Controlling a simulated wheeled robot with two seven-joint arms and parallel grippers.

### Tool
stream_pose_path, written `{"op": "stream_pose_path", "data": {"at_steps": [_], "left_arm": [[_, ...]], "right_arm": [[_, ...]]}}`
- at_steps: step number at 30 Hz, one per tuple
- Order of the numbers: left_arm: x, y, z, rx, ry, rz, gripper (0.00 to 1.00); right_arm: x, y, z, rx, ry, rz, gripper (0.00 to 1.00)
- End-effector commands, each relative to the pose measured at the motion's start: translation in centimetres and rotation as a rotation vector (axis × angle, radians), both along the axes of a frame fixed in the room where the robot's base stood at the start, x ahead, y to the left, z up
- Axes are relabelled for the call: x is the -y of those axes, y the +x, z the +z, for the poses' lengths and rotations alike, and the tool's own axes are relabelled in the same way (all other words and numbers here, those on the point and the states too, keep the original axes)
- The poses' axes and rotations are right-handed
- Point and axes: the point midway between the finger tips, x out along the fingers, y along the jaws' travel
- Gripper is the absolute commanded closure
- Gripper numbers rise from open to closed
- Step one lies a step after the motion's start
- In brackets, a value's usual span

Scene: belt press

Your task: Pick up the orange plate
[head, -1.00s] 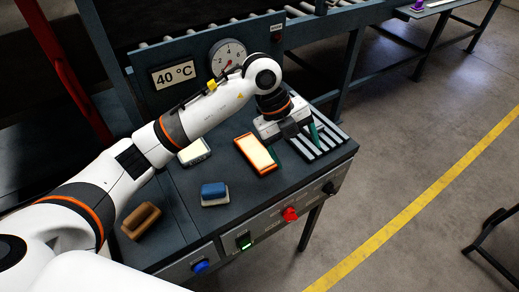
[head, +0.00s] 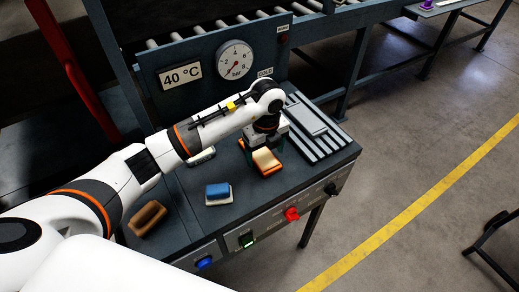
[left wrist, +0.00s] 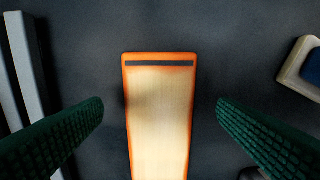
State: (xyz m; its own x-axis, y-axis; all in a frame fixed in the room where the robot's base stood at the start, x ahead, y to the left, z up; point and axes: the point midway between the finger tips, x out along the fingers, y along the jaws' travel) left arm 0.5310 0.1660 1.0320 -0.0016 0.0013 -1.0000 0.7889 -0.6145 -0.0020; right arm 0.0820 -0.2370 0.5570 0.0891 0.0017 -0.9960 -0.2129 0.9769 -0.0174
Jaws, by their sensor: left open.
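The orange plate (head: 268,163) lies flat on the dark bench top, with a pale cream face inside an orange rim. In the left wrist view the plate (left wrist: 160,115) runs from the middle to the bottom edge, with a dark slot near its far end. My left gripper (head: 264,148) is over the plate and partly hides it in the head view. Its green ribbed fingers (left wrist: 160,120) are open, one on each side of the plate, with gaps between them and its edges. My right gripper is not in view.
A slatted rack (head: 328,143) with a grey plate (head: 306,115) on it stands right of my gripper. A blue-topped block (head: 218,191), a brown tray (head: 148,218) and a pale block (head: 203,157) are left.

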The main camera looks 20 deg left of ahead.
Motion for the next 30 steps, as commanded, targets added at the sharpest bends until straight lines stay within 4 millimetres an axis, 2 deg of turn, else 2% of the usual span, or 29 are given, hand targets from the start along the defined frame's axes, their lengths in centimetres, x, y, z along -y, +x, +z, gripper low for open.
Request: {"op": "stream_pose_path", "data": {"at_steps": [1,6,13,14,25,30], "left_arm": [[0.0,-0.1,-0.4,-0.004,0.000,0.000,0.18],[0.0,0.0,-2.2,0.000,0.000,0.000,0.18],[0.0,0.0,-2.5,0.001,0.000,-0.002,0.18],[0.0,0.0,-2.5,0.001,0.000,-0.002,0.21],[0.0,0.0,-2.4,0.002,0.000,-0.002,0.82],[0.0,0.1,-2.3,0.004,-0.001,-0.002,0.83]], "right_arm": [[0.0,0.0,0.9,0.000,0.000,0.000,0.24],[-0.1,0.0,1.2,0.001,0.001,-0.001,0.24],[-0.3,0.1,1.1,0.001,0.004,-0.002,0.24],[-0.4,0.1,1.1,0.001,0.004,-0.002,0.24],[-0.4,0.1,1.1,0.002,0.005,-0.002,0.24],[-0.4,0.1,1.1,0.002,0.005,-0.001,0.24]]}}
